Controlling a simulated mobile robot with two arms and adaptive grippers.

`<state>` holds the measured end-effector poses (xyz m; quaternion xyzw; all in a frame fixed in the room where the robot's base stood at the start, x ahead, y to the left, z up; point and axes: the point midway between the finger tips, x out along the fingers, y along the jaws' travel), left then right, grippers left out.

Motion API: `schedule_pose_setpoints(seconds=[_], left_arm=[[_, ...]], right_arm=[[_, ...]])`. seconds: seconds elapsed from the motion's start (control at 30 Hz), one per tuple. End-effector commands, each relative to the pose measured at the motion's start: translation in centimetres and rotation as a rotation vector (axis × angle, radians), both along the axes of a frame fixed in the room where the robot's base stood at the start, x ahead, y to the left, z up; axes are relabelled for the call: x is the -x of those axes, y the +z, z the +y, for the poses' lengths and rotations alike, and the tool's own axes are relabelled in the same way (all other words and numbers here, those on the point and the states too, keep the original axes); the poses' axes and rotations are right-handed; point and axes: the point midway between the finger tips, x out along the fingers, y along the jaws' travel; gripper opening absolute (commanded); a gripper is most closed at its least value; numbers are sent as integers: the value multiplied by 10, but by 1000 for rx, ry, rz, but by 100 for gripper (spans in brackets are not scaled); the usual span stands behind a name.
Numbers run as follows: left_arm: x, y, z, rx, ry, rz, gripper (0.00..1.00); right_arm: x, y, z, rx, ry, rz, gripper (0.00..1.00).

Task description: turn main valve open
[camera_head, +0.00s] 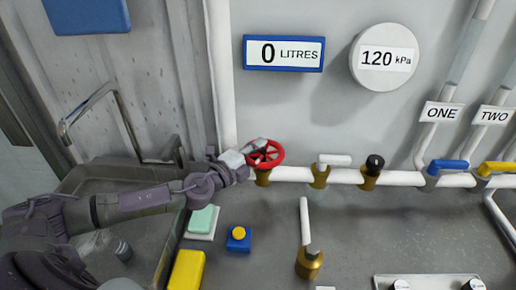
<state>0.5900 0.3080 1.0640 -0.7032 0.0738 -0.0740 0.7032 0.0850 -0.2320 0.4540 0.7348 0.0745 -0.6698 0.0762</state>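A red round handwheel (267,158), which looks like the main valve, sits on a brass fitting at the left end of the white horizontal pipe. My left arm comes in from the left, and its gripper (250,149) is at the wheel's left side, overlapping the rim. The fingers are small and partly merge with the wheel, so I cannot tell whether they grip it or only touch it. My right gripper is not in view.
Along the pipe (345,175) are a white lever (335,160), a black knob (375,163), a blue handle (448,166) and a yellow handle (497,168). Gauges read 0 LITRES (283,53) and 120 kPa (386,58). A brass valve (309,263) and a yellow button (238,234) stand below.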

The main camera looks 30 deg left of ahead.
Motion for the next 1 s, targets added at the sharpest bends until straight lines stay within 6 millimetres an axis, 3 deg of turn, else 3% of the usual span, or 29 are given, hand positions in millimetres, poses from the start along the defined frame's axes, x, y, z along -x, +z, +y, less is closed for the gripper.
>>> schedule_pose_setpoints(seconds=[0.17, 0.43, 0.93, 0.97, 1.0], left_arm=[[1, 1, -1, 2, 9, 0, 0], [5, 2, -1, 10, 190, 3, 0], [7, -1, 2, -1, 284, 1, 0], [7, -1, 2, -1, 284, 2, 22], [7, -1, 2, 0, 284, 2, 28]], right_arm=[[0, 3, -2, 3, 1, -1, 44], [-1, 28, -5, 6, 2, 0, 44], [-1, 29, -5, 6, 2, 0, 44], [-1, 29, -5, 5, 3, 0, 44], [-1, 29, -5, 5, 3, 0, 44]])
